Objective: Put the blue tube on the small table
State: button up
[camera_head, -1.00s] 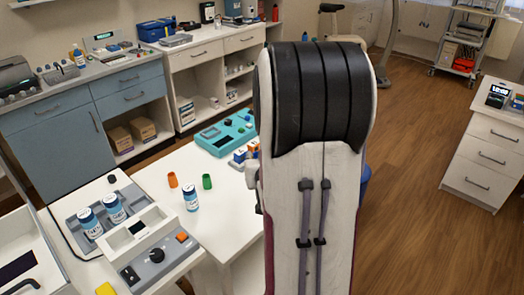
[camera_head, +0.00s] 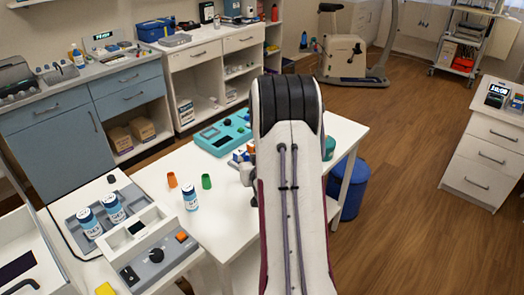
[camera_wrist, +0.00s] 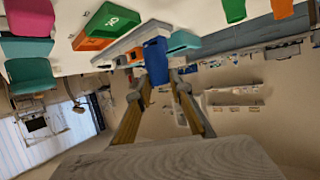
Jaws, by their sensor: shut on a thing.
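A blue tube (camera_wrist: 155,60) shows in the wrist view between the fingertips of my gripper (camera_wrist: 158,76), which is shut on it. It appears close to the end of a white rack with coloured blocks; I cannot tell whether they touch. The white table (camera_head: 228,190) in the head view carries an orange tube (camera_head: 172,180) and a green tube (camera_head: 206,181), both apart from my gripper. I cannot tell for certain which surface is the small table.
A blue bin (camera_head: 352,190) stands right of the table. A grey console (camera_head: 160,256) is at front left. Floor at right is clear.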

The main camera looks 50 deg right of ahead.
jog(key=shift+n+y, duration=0.4)
jog(key=shift+y, duration=0.1)
jog(key=w+r, duration=0.1)
jog(key=w+d+r, duration=0.1)
jog(key=w, duration=0.2)
jog(key=shift+w+d+r, duration=0.15)
jog(key=shift+d+r, duration=0.2)
jog(key=shift+r, duration=0.05)
jog(key=shift+f, duration=0.1)
jog(key=shift+f, duration=3.05)
jog(key=shift+f, duration=1.85)
jog(key=shift+f, duration=0.15)
